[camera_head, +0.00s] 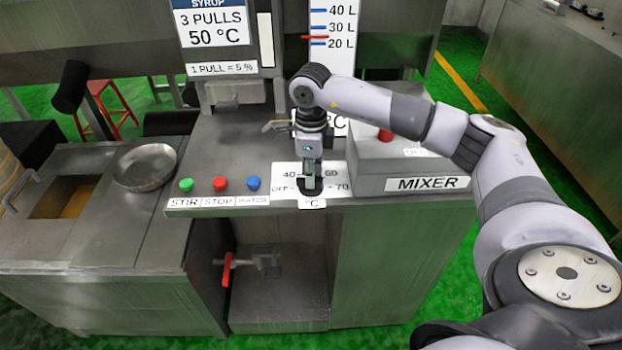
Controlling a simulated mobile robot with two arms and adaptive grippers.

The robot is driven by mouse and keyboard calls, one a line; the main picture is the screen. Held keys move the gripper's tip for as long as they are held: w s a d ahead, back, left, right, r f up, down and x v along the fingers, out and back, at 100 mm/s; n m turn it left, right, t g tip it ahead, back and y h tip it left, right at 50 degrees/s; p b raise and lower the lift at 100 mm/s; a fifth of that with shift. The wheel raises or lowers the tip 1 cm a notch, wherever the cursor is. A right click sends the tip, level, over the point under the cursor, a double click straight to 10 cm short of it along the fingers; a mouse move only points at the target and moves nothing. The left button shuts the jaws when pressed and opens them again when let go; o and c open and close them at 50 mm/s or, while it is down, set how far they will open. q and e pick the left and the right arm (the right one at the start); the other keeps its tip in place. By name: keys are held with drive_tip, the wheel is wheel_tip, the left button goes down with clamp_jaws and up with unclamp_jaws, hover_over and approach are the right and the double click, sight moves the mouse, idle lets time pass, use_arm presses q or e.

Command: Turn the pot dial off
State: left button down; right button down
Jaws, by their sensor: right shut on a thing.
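The pot dial (311,187) is a dark round knob on a white scale plate (284,170) at the front of the steel counter. The plate reads OFF at the left, 40 and 60 above, and 70 at the right. My right gripper (311,180) points straight down over the dial and is shut on it. The gripper hides most of the dial, so I cannot tell which mark it points to. My left gripper is not in view.
Green, red and blue buttons (220,184) sit left of the dial. The mixer box (380,165) with a red button stands close on the right. A metal pan (145,167) lies at the left. A red-handled valve (227,269) is below.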

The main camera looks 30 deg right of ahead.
drive_tip(key=shift+n+b, duration=0.5)
drive_tip(key=shift+n, duration=0.6)
drive_tip(key=c, duration=1.6)
unclamp_jaws()
drive_tip(key=shift+o, duration=0.2)
drive_tip(key=shift+r, duration=0.1)
wheel_tip(320, 180, up, 12)
